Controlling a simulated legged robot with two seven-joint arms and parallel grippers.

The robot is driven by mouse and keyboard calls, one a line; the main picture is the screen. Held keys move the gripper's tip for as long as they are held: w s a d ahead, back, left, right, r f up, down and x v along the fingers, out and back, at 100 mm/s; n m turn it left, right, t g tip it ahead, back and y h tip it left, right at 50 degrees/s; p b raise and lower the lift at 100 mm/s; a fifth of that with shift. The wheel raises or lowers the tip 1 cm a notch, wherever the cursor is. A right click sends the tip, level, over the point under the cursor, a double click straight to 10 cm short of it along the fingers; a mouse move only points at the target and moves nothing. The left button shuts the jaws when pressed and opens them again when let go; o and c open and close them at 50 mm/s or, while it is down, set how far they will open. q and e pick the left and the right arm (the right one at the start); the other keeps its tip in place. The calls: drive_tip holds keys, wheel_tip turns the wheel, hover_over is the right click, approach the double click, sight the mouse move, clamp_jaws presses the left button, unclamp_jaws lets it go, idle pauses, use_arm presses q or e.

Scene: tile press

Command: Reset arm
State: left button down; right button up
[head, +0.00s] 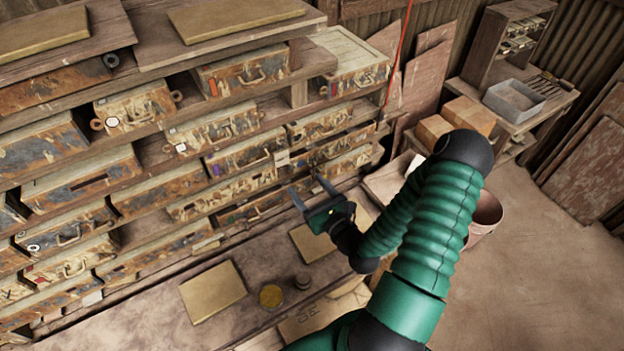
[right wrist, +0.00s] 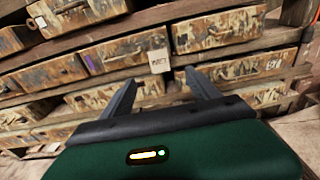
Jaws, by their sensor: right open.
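My right arm comes in from the bottom right of the head view. Its gripper (head: 312,193) is open and empty, with its two fingers pointing at the lower rows of the drawer rack (head: 150,145). In the right wrist view the gripper (right wrist: 160,85) shows its two dark fingers apart with nothing between them. A small pale tag with lettering (right wrist: 159,62) hangs on the rack just beyond the fingertips. The fingers look apart from the drawers, though the exact distance is hard to tell. My left gripper is out of view.
Below the rack, a worktop holds a tan board (head: 212,291), a yellow round tin (head: 271,296) and a small dark jar (head: 303,281). Cardboard boxes (head: 468,115), a bucket (head: 486,215) and a side bench with a grey tray (head: 513,100) stand right. Floor at right is clear.

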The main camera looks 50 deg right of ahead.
drive_tip(key=a+f+n+g+y+b, duration=0.2)
drive_tip(key=a+f+n+g+b, duration=0.5)
drive_tip(key=f+n, duration=0.5)
drive_tip(key=a+f+n+g+y+b, duration=0.2)
drive_tip(key=a+f+n+b, duration=0.3)
drive_tip(key=f+n+b, duration=0.65)
drive_tip(key=s+a+n+g+y+b, duration=0.1)
drive_tip(key=s+a+n+g+b, duration=0.3)
drive_tip(key=s+a+n, duration=0.3)
drive_tip(key=a+n+b, duration=0.1)
drive_tip(key=a+n, duration=0.4)
drive_tip(key=n, duration=0.4)
drive_tip(key=shift+s+g+b, duration=0.15)
drive_tip(key=shift+g+b, duration=0.2)
drive_tip(key=shift+g, duration=0.05)
drive_tip(key=shift+d, duration=0.35)
